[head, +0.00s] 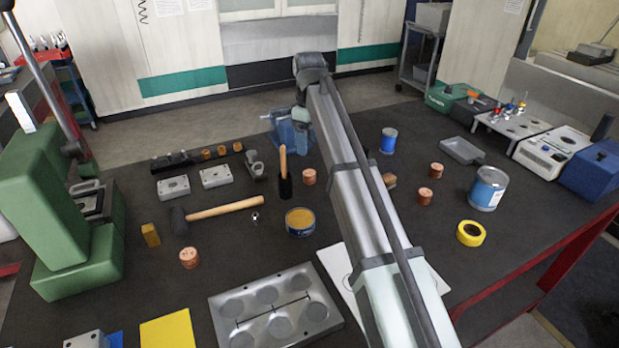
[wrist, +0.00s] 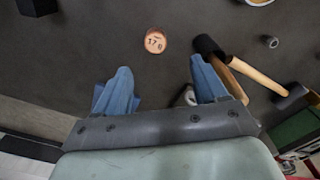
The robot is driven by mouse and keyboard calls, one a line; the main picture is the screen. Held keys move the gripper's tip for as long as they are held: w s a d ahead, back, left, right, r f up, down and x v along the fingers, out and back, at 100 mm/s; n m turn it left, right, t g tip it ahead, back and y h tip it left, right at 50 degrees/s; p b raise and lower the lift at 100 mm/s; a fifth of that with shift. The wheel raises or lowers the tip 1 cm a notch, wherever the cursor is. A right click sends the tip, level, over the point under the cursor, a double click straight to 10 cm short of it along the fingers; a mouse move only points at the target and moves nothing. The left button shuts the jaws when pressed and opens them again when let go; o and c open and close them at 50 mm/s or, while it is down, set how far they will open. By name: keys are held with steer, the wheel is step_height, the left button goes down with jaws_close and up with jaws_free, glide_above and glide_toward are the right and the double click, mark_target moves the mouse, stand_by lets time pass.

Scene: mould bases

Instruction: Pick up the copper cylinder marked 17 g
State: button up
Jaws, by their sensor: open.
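The copper cylinder marked 17 g (wrist: 155,41) stands on the dark bench top, its marked top face up in the wrist view. In the head view it appears to be the copper cylinder (head: 309,177) just right of the upright wooden-handled tool. My gripper (wrist: 158,70) is open, with blue fingers spread and nothing between them. The cylinder lies beyond the fingertips, roughly centred between them, and is not touched. In the head view my gripper (head: 292,135) is at the far side of the bench, behind the cylinder, partly hidden by my arm.
A mallet (head: 222,208), a wax tin (head: 300,222) and other copper cylinders (head: 189,258) (head: 425,196) lie around. A grey mould (head: 225,317) is in front.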

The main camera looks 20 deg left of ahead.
glide_above(310, 173)
steer(key=f, duration=0.6)
steer(key=shift+s+f, duration=0.25)
steer(key=shift+s, duration=0.1)
steer(key=shift+w+f, duration=0.2)
steer(key=shift+f, duration=1.15)
steer(key=shift+w+f, duration=0.2)
steer(key=shift+f, duration=1.15)
jaws_close()
